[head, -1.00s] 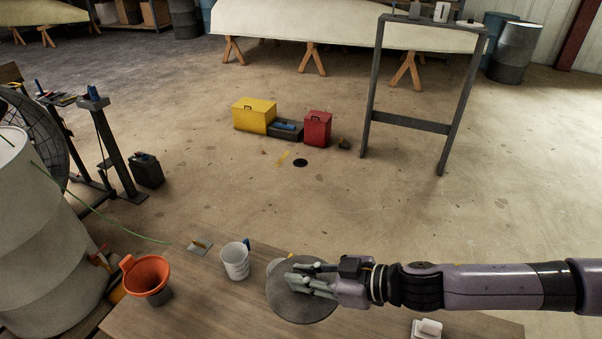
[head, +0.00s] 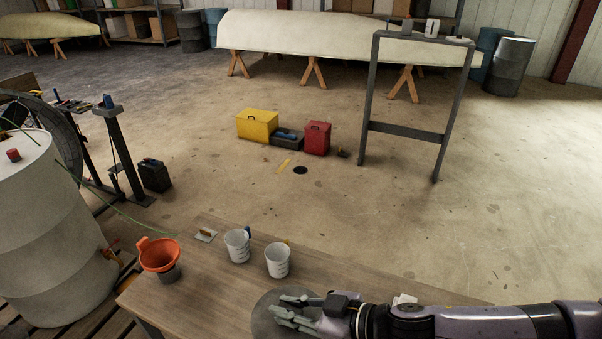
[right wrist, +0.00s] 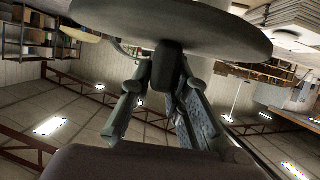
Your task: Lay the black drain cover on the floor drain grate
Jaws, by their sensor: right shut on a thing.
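The drain cover is a dark grey round disc (head: 264,318) at the bottom of the head view, over the near part of the table. My right gripper (head: 290,312) is shut on it, with the fingers across its top in that view. In the right wrist view the disc (right wrist: 170,22) fills the top, and the gripper fingers (right wrist: 163,75) reach up to it. The floor drain grate (head: 300,170) is a small dark round patch on the concrete floor, beyond the table and well apart from the cover. My left gripper is not in view.
The wooden table (head: 200,285) carries an orange funnel or bucket (head: 158,256), two white cups (head: 237,246) (head: 277,260) and a trowel (head: 206,236). Yellow (head: 257,125) and red (head: 317,138) boxes stand behind the drain. A metal frame (head: 408,131) stands to its right. Open floor surrounds the drain.

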